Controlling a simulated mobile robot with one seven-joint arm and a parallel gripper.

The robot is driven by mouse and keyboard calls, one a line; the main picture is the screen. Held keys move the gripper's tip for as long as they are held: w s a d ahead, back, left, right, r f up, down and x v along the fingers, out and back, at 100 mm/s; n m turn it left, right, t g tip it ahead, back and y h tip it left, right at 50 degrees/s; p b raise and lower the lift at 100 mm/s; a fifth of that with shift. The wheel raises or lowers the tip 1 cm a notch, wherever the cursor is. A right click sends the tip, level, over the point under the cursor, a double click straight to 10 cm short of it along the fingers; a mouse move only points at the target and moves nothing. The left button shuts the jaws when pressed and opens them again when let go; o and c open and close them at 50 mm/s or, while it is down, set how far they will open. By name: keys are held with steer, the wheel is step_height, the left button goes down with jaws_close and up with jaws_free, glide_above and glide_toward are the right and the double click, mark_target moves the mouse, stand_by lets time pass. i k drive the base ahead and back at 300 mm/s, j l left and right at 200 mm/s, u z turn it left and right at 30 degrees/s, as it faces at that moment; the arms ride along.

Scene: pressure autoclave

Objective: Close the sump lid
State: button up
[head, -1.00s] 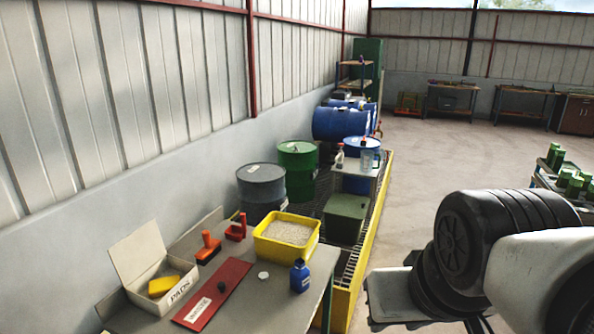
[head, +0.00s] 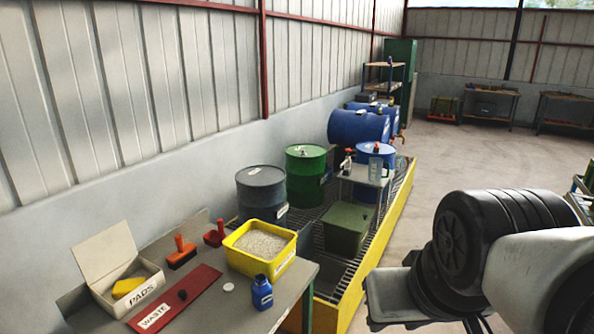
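I cannot pick out a sump lid for certain. A yellow-edged spill bund (head: 388,240) with a metal grating floor runs along the wall. A dark green box (head: 347,227) with a flat top stands on the grating. A grey panel or opening (head: 336,274) shows in the bund's near end, partly hidden by the workbench; I cannot tell whether it is a lid. Part of my own arm fills the lower right. My gripper's fingertips are not visible.
The workbench (head: 232,318) at lower left holds a yellow tub (head: 283,262), a blue bottle (head: 262,292), a red WASTE plate (head: 187,293) and a pads box (head: 98,282). Drums (head: 305,166) and a small stand (head: 362,175) occupy the bund. Open floor (head: 445,165) lies right.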

mark_target(306, 249)
steer(key=i+l+u, duration=0.2)
steer(key=i+l, duration=0.2)
steer(key=l, duration=0.25)
steer(key=i+l, duration=0.2)
steer(key=l, duration=0.15)
steer(key=i+l+u, duration=0.15)
steer(key=l, duration=0.2)
steer(key=i+l+u, duration=0.1)
steer(key=l, duration=0.3)
steer(key=i+l+u, duration=0.1)
steer(key=i+l, duration=0.15)
steer(key=i+l+u, duration=0.2)
steer(key=i+l, duration=0.3)
steer(key=l, duration=0.5)
steer(key=i+l+u, duration=0.25)
steer(key=i+l, duration=0.15)
steer(key=l, duration=0.65)
steer(key=i+l+u, duration=0.2)
steer(key=i+l, duration=0.15)
steer(key=l, duration=0.8)
steer(key=i+l+u, duration=0.25)
steer(key=l, duration=0.9)
steer(key=i+l+u, duration=0.2)
steer(key=l, duration=1)
steer(key=l+u, duration=0.25)
steer(key=l, duration=0.95)
steer(key=k, duration=0.05)
